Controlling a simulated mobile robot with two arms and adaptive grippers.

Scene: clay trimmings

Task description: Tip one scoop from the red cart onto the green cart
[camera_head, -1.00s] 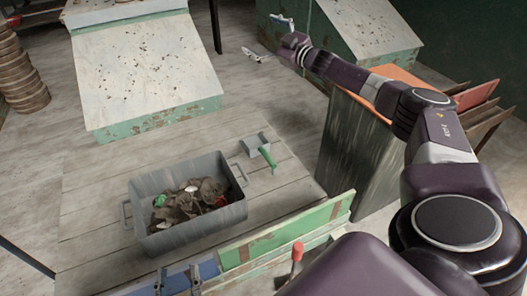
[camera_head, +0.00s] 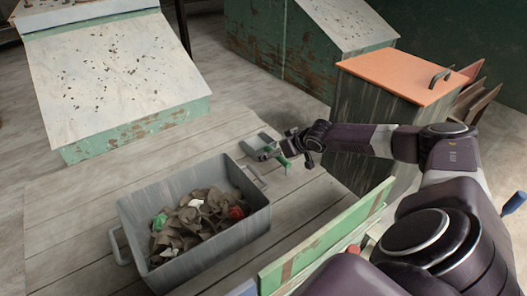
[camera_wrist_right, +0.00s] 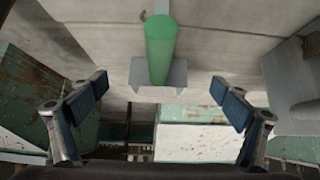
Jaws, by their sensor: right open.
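A grey scoop (camera_head: 258,147) with a green handle (camera_head: 284,162) lies on the plank surface beside the tub. My right gripper (camera_head: 296,148) is open at the handle. In the right wrist view the handle (camera_wrist_right: 161,50) lies between my spread blue-padded fingers (camera_wrist_right: 160,100), with clear gaps on both sides. A grey tub (camera_head: 207,248) with two side handles holds brown clay trimmings (camera_head: 190,222) with white, green and red bits. A green-painted board (camera_head: 325,240) stands at the near edge. I cannot tell which parts are the red and green carts. My left gripper is out of view.
A bin with an orange lid (camera_head: 410,72) stands right of the planks, close to my right arm. A speckled sloped board (camera_head: 120,75) on a green base stands at the back left. The planks (camera_head: 75,200) left of the tub are bare.

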